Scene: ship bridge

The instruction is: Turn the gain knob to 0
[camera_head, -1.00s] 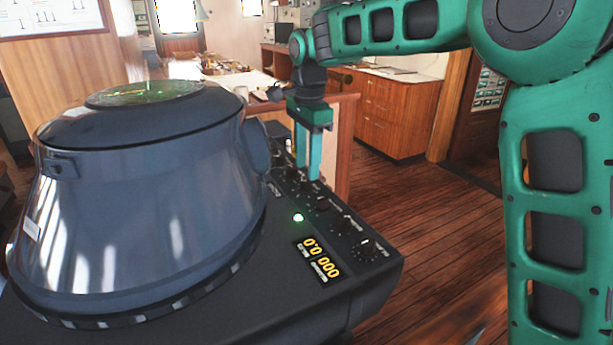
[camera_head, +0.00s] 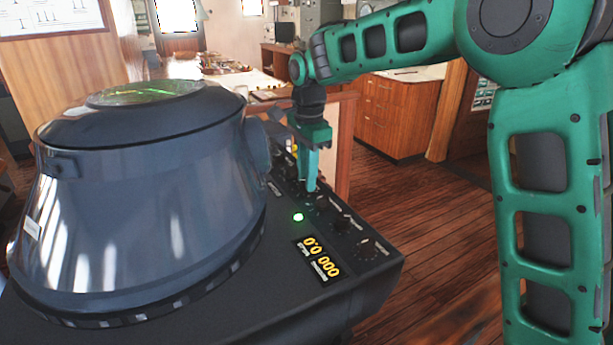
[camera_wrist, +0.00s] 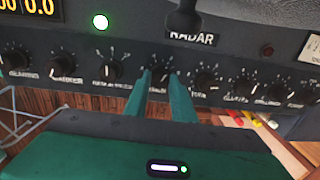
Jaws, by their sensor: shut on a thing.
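The radar console's panel (camera_wrist: 215,60) carries a row of dark knobs with white scale marks. My gripper (camera_head: 311,188) points down at this row in the head view. In the wrist view my gripper (camera_wrist: 161,76) has one finger on each side of a knob (camera_wrist: 159,77) and is shut on it. The label below this knob is partly hidden by the fingers and too blurred to read surely; I take it as the gain knob. Its pointer setting cannot be read. In the head view the fingers hide the held knob.
Neighbouring knobs stand close on both sides, one at left (camera_wrist: 111,70) and one at right (camera_wrist: 205,82). A lit green lamp (camera_head: 298,217) and a yellow number display (camera_head: 320,260) are nearby. The large radar hood (camera_head: 140,200) rises left of the panel.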

